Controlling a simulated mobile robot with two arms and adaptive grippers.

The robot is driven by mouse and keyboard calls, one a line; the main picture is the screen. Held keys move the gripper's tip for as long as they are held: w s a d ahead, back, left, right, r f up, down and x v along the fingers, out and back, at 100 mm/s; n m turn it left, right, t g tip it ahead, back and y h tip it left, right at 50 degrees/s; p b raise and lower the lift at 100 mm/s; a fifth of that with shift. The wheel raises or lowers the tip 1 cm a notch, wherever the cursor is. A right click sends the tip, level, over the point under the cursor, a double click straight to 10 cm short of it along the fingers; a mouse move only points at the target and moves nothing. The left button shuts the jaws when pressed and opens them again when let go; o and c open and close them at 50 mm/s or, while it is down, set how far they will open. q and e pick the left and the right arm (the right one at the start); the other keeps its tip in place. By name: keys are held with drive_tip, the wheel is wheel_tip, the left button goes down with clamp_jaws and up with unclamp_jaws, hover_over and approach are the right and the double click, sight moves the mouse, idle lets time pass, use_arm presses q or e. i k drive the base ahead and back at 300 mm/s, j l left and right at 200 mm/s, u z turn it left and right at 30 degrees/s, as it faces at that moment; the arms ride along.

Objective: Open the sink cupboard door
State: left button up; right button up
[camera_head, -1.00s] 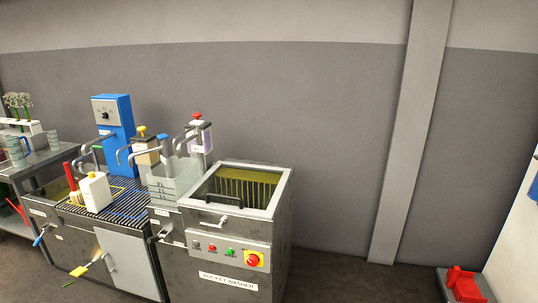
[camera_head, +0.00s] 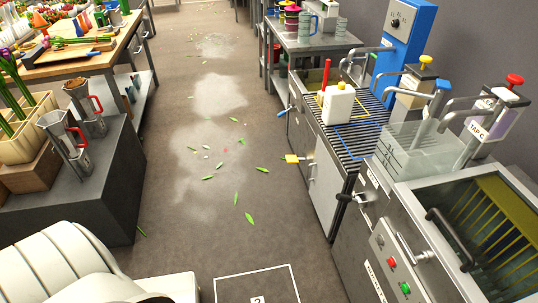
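The sink unit has a ribbed black drainboard (camera_head: 352,132) on top. Its light grey cupboard door (camera_head: 325,185) is in the front below the drainboard and looks shut, flush with the unit's face. A slim metal handle (camera_head: 311,171) stands out on the door. A yellow-tipped lever (camera_head: 291,158) sticks out from the unit's front beside the door, over the aisle. Neither of my grippers is in view; a cream part of my own body fills the lower left corner.
The bucket washer (camera_head: 415,240) and tap units stand right of the sink. A black-ended lever (camera_head: 352,197) juts out near the door. Dark plinths with jugs (camera_head: 68,145) stand left. The aisle floor (camera_head: 200,220) is clear but for leaves and pale patches.

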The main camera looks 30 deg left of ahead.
sight(326, 180)
drive_tip(key=i+j+u, duration=0.1)
drive_tip(key=i+j, duration=0.15)
drive_tip(key=i, duration=0.15)
drive_tip(key=i+j+u, duration=0.15)
drive_tip(key=i, duration=0.25)
drive_tip(key=i+j+u, duration=0.1)
drive_tip(key=i+j, duration=0.15)
drive_tip(key=i, duration=0.15)
